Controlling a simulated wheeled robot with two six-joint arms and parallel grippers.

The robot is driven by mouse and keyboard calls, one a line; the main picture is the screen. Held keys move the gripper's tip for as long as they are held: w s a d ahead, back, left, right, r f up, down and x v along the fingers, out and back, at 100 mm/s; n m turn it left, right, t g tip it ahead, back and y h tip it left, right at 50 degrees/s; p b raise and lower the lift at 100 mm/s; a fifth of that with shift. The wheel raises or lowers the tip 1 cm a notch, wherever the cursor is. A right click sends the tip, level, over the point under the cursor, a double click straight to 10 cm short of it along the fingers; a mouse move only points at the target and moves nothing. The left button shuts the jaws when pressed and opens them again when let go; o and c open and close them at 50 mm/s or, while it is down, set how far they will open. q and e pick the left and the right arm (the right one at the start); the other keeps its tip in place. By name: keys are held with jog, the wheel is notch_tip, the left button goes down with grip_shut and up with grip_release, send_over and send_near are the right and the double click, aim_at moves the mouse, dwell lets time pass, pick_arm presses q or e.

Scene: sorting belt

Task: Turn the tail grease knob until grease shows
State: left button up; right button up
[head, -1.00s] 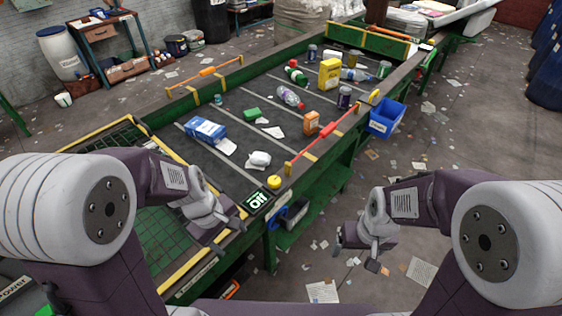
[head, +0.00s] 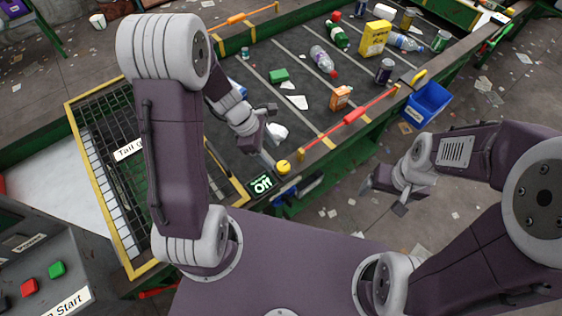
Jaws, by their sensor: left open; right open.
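A white label reading "Tail G…" (head: 127,150) shows over the dark mesh guard (head: 105,118) at the left. My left arm covers the rest of the label. I cannot make out the grease knob or any grease; they may be behind my arm. My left gripper (head: 267,134) is open and empty over the belt, near a crumpled white piece (head: 278,133). My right gripper (head: 383,200) is open and empty over the floor, right of the belt frame.
The belt (head: 305,78) carries bottles, cans and boxes. A display reading "Off" (head: 262,184) and a yellow button (head: 283,167) sit on its near edge. A blue bin (head: 427,103) hangs at its right side. A control box with green (head: 57,269) and red (head: 29,287) buttons stands lower left.

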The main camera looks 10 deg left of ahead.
aim_at(283, 166)
pick_arm(q)
jog(key=b+x, duration=0.1)
jog(key=x, duration=0.3)
jog(key=w+x, duration=0.1)
jog(key=x, duration=0.3)
jog(key=shift+w+b, duration=0.25)
jog(key=shift+b, duration=0.1)
jog(key=shift+s+d+f, duration=0.1)
jog(key=shift+d+f, duration=0.05)
jog(key=shift+f, duration=0.15)
jog(key=shift+s+f, duration=0.1)
jog(key=shift+s, duration=0.2)
jog(key=shift+w+d, duration=0.1)
jog(key=shift+w, duration=0.15)
jog(key=c, duration=1.3)
pick_arm(e)
jog(key=shift+w+d+f, duration=0.1)
jog(key=shift+w+f, duration=0.25)
jog(key=shift+f, duration=0.25)
jog(key=shift+w+d+f, duration=0.1)
jog(key=shift+w+f, duration=0.2)
jog(key=shift+f, duration=0.25)
